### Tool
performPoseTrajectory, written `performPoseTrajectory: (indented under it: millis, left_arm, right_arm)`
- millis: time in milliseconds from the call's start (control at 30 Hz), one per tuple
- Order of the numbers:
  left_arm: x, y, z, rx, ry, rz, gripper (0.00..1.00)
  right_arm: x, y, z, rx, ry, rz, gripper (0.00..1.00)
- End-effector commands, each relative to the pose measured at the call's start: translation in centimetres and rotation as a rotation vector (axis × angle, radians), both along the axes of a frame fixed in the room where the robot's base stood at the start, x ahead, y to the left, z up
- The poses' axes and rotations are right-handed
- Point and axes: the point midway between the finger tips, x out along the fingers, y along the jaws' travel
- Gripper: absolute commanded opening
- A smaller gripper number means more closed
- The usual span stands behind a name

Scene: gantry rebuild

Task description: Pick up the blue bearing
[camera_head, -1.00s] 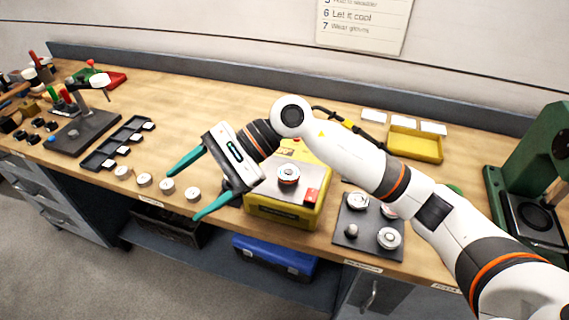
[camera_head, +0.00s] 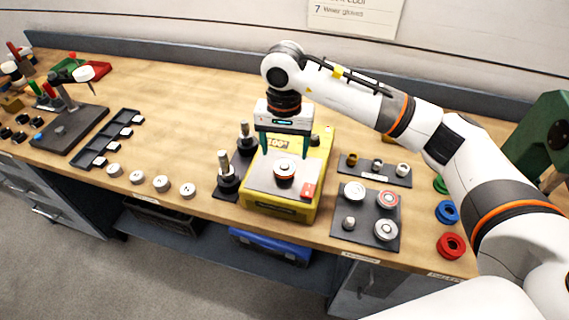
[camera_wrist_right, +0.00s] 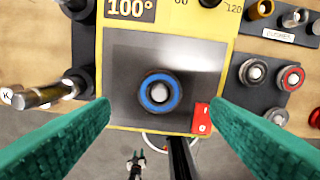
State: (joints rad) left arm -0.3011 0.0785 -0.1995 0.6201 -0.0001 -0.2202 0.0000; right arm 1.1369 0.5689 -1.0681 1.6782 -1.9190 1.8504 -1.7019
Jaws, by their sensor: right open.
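The blue bearing (camera_wrist_right: 160,93), a ring with a blue band around a pale centre post, sits on the grey plate of a yellow heater (camera_wrist_right: 221,50). In the head view the bearing (camera_head: 285,170) shows a pale top and darker side; its blue is not clear there. My right gripper (camera_head: 286,150) is open, fingers pointing down, above and slightly behind the bearing. In the right wrist view its teal fingers (camera_wrist_right: 160,106) lie left and right of the bearing, apart from it. A small dark shape with teal tips low in that view may be my left gripper (camera_wrist_right: 135,162).
A red switch (camera_head: 309,190) is at the plate's right. A dark stand with upright posts (camera_head: 226,172) is close at the left. A dark tray of bearings (camera_head: 366,231) and a rack of small parts (camera_head: 375,175) stand to the right. The bench behind is clear.

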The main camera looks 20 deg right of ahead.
Motion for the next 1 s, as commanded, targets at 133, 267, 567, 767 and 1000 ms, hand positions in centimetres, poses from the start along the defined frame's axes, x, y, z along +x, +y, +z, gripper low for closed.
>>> performPoseTrajectory:
  millis: [133,267,567,767,1000]
  left_arm:
    - [0.0,0.0,1.3,0.0,0.0,0.0,0.36]
    - [0.0,0.0,2.8,0.001,0.0,0.0,0.36]
    - [0.0,0.1,3.0,0.001,0.0,-0.001,0.36]
    - [0.0,0.1,3.0,0.001,0.0,-0.001,0.36]
    - [0.0,0.1,3.0,0.001,0.0,-0.001,0.36]
  right_arm:
    - [0.0,-0.1,-1.1,0.0,0.005,-0.002,0.71]
    - [0.0,-0.1,-3.1,0.0,0.007,-0.002,0.71]
    - [0.1,-0.1,-5.4,0.001,0.0,0.0,0.71]
    - [0.1,-0.1,-5.4,0.001,0.0,0.0,0.58]
    - [0.1,-0.1,-5.3,0.001,0.0,0.0,0.2]
